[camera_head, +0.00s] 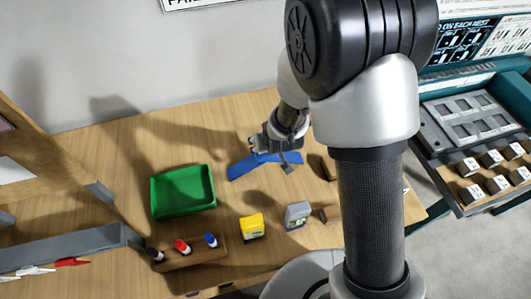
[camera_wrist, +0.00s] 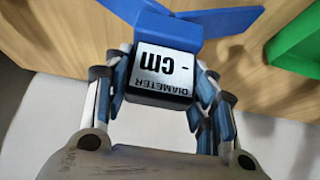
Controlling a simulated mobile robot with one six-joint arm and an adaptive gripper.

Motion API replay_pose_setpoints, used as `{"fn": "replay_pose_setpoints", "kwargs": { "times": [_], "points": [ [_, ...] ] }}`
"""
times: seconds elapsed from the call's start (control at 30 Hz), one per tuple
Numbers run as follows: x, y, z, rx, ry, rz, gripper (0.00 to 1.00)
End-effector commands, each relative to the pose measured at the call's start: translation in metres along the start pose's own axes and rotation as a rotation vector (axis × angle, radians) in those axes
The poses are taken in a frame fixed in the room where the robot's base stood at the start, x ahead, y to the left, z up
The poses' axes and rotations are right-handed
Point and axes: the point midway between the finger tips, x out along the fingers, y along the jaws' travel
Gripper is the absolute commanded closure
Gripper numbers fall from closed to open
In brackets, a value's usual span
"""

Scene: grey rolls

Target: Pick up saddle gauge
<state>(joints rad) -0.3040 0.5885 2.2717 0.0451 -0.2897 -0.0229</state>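The saddle gauge (camera_head: 243,168) is a blue piece with two spread wings, on or just above the wooden table in the head view. Whether the gauge touches the table is not clear.
A green tray (camera_head: 183,212) lies left of the gauge; it also shows in the wrist view (camera_wrist: 298,42). A yellow box (camera_head: 251,227), a grey device (camera_head: 297,215) and a wooden rack (camera_head: 190,255) of small bottles stand toward the table's near side. A shelf stands at left.

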Motion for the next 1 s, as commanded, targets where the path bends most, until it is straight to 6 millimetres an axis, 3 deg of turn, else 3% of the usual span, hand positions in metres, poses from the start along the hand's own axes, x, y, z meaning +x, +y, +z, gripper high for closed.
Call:
{"fn": "replay_pose_setpoints", "kwargs": {
  "times": [0.7, 1.0],
  "points": [
    [-0.0001, 0.0, 0.0001, 0.0, 0.0, 0.0, 0.99],
    [-0.0003, 0.0, -0.001, 0.0, 0.002, 0.0, 1.0]
  ]
}}
